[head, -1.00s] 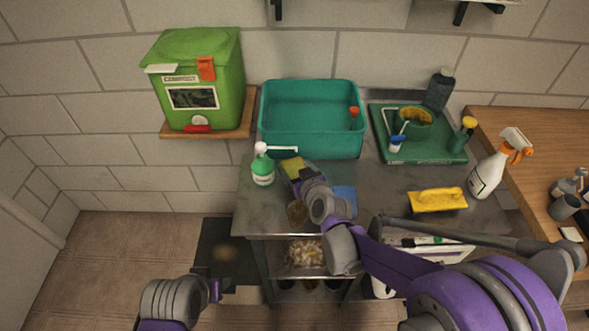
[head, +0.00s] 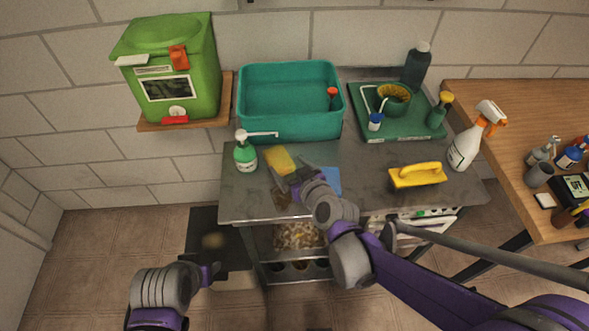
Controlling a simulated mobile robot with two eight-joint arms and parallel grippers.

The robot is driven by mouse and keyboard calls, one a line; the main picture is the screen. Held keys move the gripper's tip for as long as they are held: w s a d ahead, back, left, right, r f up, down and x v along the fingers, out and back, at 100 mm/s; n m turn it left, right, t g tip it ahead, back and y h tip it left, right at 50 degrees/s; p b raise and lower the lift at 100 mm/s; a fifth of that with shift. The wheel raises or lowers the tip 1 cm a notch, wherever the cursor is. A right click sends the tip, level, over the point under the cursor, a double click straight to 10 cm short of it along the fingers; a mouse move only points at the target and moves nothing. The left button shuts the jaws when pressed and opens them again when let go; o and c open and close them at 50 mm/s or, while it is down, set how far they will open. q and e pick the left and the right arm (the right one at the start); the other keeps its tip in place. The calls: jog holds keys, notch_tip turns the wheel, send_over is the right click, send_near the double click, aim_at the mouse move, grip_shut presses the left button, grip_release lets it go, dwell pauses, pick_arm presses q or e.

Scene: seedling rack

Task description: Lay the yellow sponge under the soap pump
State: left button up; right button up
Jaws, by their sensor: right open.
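The yellow sponge (head: 279,159) lies on the grey counter, just right of the soap pump (head: 245,155), a green bottle with a white head. The pump's long spout (head: 263,134) points right, and its tip ends above and behind the sponge in the head view. My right gripper (head: 285,181) is open at the near side of the sponge. Its fingers are partly hidden by the wrist, and I cannot tell whether they touch the sponge. My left gripper (head: 213,273) is low at the left, away from the counter; its jaw opening is unclear.
A teal basin (head: 290,127) stands behind the sponge. A blue cloth (head: 328,180) lies right of my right gripper. A yellow-handled scrubber (head: 418,176), a spray bottle (head: 466,148) and a green tray (head: 405,130) stand further right. A green bin (head: 172,75) sits on a wall shelf.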

jog(key=shift+v, duration=1.7)
jog(key=s+d+f+m+g+h, duration=0.2)
jog(key=s+d, duration=0.4)
jog(key=s, duration=0.4)
jog(key=s+d+f+m+g+h, duration=0.2)
jog(key=s+d+g+h, duration=0.1)
jog(key=s+d+g, duration=0.2)
jog(key=s+d, duration=0.2)
jog(key=s, duration=0.2)
jog(key=shift+s+d+f, duration=0.2)
jog(key=shift+s+f, duration=0.2)
